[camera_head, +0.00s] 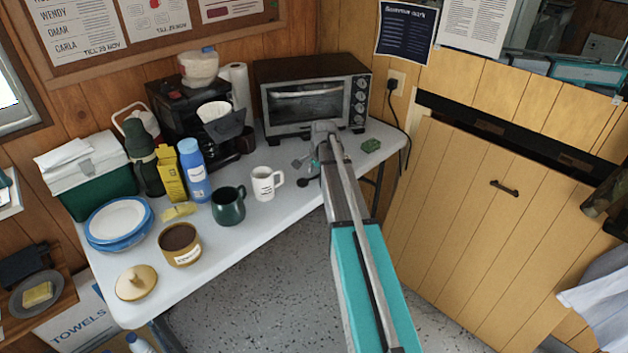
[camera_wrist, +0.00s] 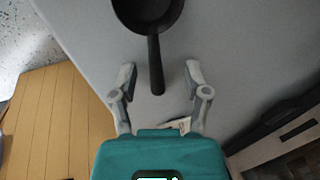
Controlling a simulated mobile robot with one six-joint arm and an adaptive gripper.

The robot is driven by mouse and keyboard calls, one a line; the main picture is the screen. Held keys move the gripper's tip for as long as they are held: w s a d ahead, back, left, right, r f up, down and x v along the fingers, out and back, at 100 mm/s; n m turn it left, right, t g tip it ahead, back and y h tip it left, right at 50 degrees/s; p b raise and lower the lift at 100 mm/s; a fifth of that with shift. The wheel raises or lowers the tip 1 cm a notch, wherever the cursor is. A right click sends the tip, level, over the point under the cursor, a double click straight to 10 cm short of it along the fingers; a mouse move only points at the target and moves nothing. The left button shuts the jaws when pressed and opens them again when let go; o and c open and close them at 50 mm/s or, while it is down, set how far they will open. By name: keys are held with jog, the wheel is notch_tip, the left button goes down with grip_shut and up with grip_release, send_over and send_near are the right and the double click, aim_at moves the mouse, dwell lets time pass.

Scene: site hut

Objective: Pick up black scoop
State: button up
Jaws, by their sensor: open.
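The black scoop (camera_wrist: 150,12) lies on the white table at the top of the wrist view, its bowl partly cut off by the frame edge. Its handle (camera_wrist: 156,65) points down between the two fingers of my gripper (camera_wrist: 160,74). The fingers are open, one on each side of the handle and apart from it. In the camera_head view the scoop (camera_head: 303,182) shows as a small dark shape in front of the toaster oven, partly hidden by my arm. My gripper (camera_head: 306,163) is just beside it there.
A white mug (camera_head: 263,185) and a dark green mug (camera_head: 228,207) stand left of the scoop. The toaster oven (camera_head: 312,98) is behind. The table's front edge (camera_head: 270,238) is close.

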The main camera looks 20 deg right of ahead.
jog(key=shift+c, duration=0.2)
grip_shut()
dwell(0.3)
jog(key=shift+r, duration=0.1)
notch_tip(320, 180, up, 3)
jog(key=p, duration=0.3)
jog(key=shift+r, duration=0.1)
jog(key=s+a+r+p, duration=0.3)
jog(key=s+r+p, duration=0.6)
jog(key=s, duration=0.4)
jog(key=shift+s+a+r+p, duration=0.3)
jog(key=shift+a+p, duration=0.1)
jog(key=shift+p, duration=0.1)
dwell(0.5)
